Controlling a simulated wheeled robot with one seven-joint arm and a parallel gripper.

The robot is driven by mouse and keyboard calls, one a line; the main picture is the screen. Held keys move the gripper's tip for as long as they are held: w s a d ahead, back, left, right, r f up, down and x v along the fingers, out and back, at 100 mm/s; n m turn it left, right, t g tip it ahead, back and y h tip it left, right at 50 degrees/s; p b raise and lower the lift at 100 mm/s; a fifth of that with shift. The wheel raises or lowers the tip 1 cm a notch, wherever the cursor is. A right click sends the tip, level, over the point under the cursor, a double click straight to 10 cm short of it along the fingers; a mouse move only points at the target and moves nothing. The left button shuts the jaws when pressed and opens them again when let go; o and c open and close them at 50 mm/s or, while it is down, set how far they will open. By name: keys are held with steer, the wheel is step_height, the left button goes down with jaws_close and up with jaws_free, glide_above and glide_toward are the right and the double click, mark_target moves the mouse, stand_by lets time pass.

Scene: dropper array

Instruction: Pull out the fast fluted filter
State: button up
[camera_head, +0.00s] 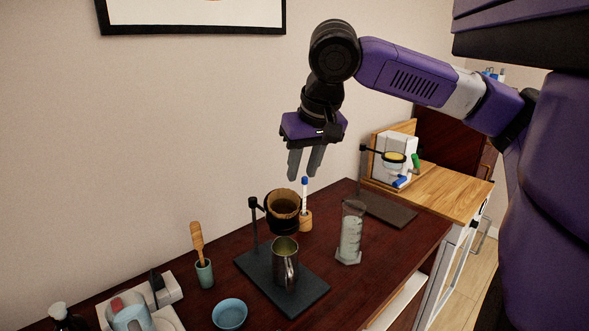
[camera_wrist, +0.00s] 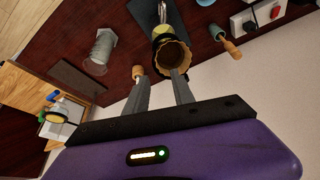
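A brown fluted filter (camera_head: 283,203) sits in a dark ring holder on a stand (camera_head: 254,222), above a metal mug (camera_head: 285,262). In the wrist view the filter (camera_wrist: 172,54) shows its open mouth and wavy tan rim, just beyond the fingertips. I cannot tell from labels which is the fast one. My gripper (camera_head: 304,172) is open and empty, pointing down above the brown filter, apart from it. Its two fingers (camera_wrist: 160,77) are spread.
A clear graduated cylinder (camera_head: 350,235) stands right of the mug. A pen in a wooden holder (camera_head: 305,220) stands close behind the filter. A blue bowl (camera_head: 229,314), a pestle in a teal cup (camera_head: 204,272) and a power strip (camera_head: 160,290) are at left.

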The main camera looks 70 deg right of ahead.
mark_target(296, 196)
steer(key=shift+p+x, duration=0.4)
steer(key=shift+x, duration=3.55)
steer(key=shift+s, duration=0.1)
jaws_close()
steer(key=shift+s+a+r+p, duration=0.1)
steer(key=shift+a+r+p, duration=0.05)
steer(key=shift+r+p, duration=0.45)
steer(key=p+v, duration=0.5)
steer(key=v, duration=0.2)
steer(key=shift+w+a+r+p, duration=0.2)
steer(key=shift+w+p, duration=0.1)
steer(key=shift+w, duration=0.05)
